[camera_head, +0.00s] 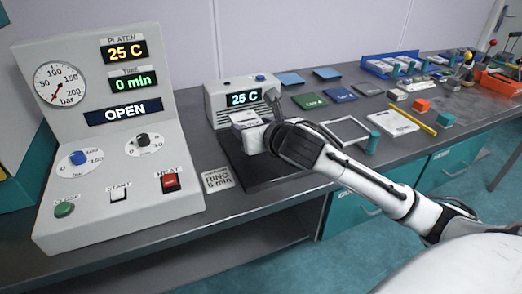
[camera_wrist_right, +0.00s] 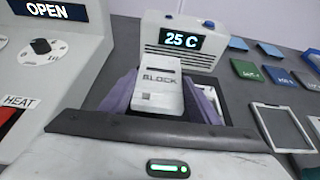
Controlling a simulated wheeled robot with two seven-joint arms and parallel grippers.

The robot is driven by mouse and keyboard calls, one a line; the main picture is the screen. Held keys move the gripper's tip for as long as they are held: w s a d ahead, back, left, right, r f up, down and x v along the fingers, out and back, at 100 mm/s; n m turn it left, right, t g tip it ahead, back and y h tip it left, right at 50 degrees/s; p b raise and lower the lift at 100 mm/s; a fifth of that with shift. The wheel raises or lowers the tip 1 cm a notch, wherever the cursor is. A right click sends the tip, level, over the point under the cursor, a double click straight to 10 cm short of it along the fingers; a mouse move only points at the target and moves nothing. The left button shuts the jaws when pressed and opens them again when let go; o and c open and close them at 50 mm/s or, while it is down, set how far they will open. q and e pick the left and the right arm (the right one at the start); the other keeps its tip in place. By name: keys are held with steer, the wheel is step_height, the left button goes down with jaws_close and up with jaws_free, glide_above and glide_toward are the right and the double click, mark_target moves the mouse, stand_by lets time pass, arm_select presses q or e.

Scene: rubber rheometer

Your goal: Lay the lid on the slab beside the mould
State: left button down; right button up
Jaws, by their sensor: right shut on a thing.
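My right gripper (camera_head: 250,130) reaches in from the right over the dark slab (camera_head: 262,178) in front of the 25 C unit. It is shut on a pale piece marked BLOCK (camera_wrist_right: 160,88), between purple finger pads in the wrist view. The piece also shows pale in the head view (camera_head: 245,119). I cannot tell whether it is the lid, or whether it touches what is below. The mould cannot be made out; the gripper and held piece cover part of the slab. My left gripper is not in view.
The 25 C unit (camera_head: 244,98) stands close behind the gripper. The control panel (camera_head: 115,150) rises at left. A RING card (camera_head: 217,180) lies left of the slab.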

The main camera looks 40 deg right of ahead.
mark_target(254, 158)
step_height(254, 158, down, 7)
steer(key=shift+r+b, duration=0.2)
steer(key=shift+b, duration=0.35)
steer(key=shift+f, duration=0.3)
steer(key=shift+r, duration=0.1)
steer(key=o, duration=1.3)
steer(key=shift+f, duration=0.3)
steer(key=shift+a, duration=0.1)
steer(key=shift+s+r, duration=0.25)
steer(key=shift+r, duration=0.05)
steer(key=v, duration=1.1)
steer(key=shift+s+p, duration=0.25)
steer(key=shift+p, duration=0.15)
